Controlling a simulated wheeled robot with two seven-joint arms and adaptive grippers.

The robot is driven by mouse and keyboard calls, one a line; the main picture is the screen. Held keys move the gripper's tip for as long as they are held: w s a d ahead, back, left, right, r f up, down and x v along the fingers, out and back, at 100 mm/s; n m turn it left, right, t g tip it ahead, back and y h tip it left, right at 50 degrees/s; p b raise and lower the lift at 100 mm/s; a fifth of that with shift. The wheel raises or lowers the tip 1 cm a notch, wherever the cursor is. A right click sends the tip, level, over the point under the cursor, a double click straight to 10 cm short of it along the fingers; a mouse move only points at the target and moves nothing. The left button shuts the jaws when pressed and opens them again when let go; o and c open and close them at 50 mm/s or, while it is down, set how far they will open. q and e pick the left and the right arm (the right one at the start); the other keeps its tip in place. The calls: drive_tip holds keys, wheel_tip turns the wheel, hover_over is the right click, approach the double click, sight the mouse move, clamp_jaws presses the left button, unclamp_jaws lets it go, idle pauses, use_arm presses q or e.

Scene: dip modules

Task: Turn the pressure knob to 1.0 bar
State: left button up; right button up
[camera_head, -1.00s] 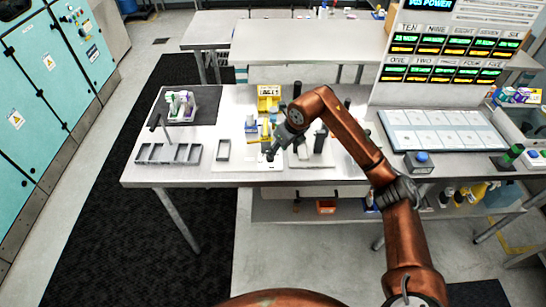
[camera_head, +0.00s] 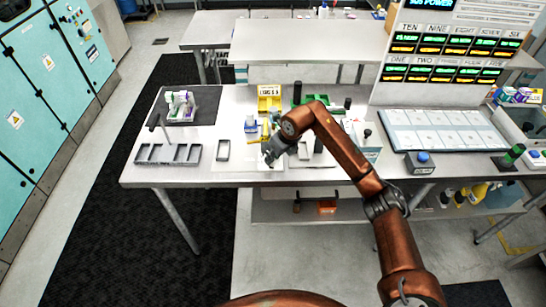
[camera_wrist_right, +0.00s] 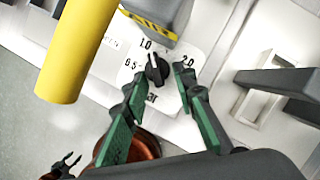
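In the right wrist view the black pressure knob (camera_wrist_right: 157,70) sits on a white dial plate (camera_wrist_right: 172,96) with printed marks 0.5, 1.0, 2.0 and "bar". Its white pointer line appears to face up toward the 1.0 mark. My right gripper (camera_wrist_right: 161,80) is open, its green-padded fingers on either side of the knob with visible gaps; contact is not visible. In the head view my right gripper (camera_head: 269,159) is low over the table's front, and hides the knob. A small dark gripper, apparently my left (camera_wrist_right: 66,165), shows in the wrist view with its tips apart.
A yellow cylinder (camera_wrist_right: 75,50) and a grey block (camera_wrist_right: 160,12) stand close to the dial. A small grey tray (camera_head: 223,150) and a compartment tray (camera_head: 168,153) lie to the left on the table (camera_head: 240,105). A blue-button box (camera_head: 420,162) stands right.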

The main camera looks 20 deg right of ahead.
clamp_jaws()
drive_tip(key=shift+w+d+n+y+b, duration=0.15)
drive_tip(key=shift+d+n+y+b, duration=0.15)
drive_tip(key=shift+n, duration=0.5)
drive_tip(key=shift+n+g, duration=0.3)
drive_tip(key=shift+n, duration=0.3)
drive_tip(key=shift+o, duration=2.2)
unclamp_jaws()
drive_tip(key=shift+a, duration=0.1)
drive_tip(key=shift+r, duration=0.1)
drive_tip(key=v, duration=1.2)
drive_tip(key=shift+d, duration=0.2)
